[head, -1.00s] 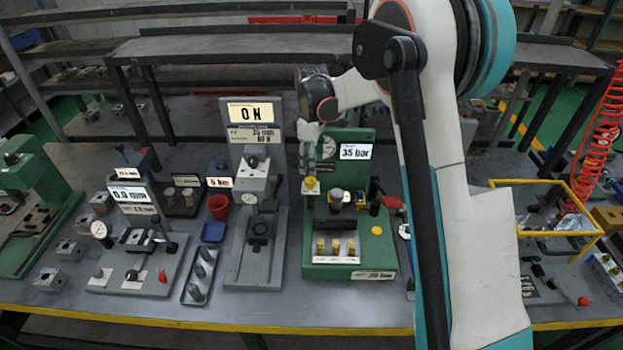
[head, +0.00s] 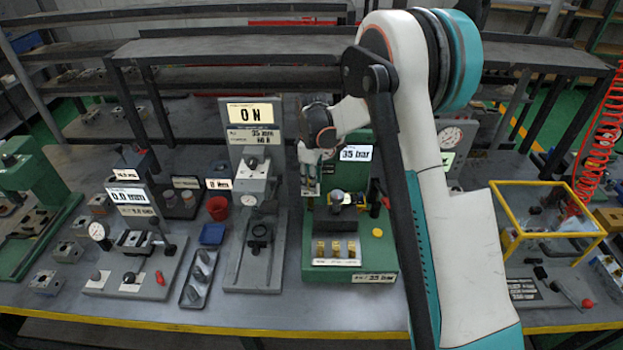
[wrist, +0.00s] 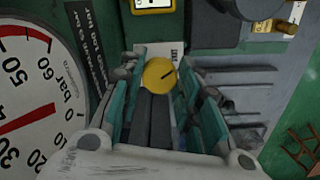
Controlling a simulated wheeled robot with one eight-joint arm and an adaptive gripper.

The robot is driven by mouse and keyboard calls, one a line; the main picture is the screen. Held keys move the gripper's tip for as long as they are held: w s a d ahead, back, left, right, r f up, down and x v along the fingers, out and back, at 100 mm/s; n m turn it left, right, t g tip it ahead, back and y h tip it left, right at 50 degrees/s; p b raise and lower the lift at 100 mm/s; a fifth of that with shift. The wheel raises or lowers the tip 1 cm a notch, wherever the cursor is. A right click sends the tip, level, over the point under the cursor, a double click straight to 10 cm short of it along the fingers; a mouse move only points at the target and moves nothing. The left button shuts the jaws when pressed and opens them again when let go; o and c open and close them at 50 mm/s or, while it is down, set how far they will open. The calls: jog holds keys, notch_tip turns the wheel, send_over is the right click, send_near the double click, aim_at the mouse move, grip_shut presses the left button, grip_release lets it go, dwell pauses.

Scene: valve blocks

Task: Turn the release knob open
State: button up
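In the head view my gripper (head: 311,188) points down over the left part of the green press block (head: 385,262) and hides the knob. The block's display (head: 356,153) reads 35 bar. A large round gauge (wrist: 35,95) with a red needle fills the left of the wrist view.
A yellow button (head: 376,233) and a tray with several brass pieces (head: 336,249) are on the same block. A grey press (head: 256,215) stands close on the left. A yellow-framed box (head: 548,215) stands at the right. My arm covers the table right of the block.

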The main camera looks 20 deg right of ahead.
jog(key=shift+c, duration=0.2)
jog(key=m+b, duration=0.1)
jog(key=m, duration=0.5)
jog(key=shift+a+m+b, duration=0.1)
jog(key=shift+m+b, duration=0.2)
jog(key=shift+b, duration=0.1)
jog(key=m, duration=0.3)
jog(key=shift+m+b, duration=0.5)
jog(key=shift+m, duration=1.6)
jog(key=shift+a, duration=0.1)
jog(key=o, duration=1.1)
jog(key=shift+c, duration=0.2)
notch_tip(320, 180, up, 12)
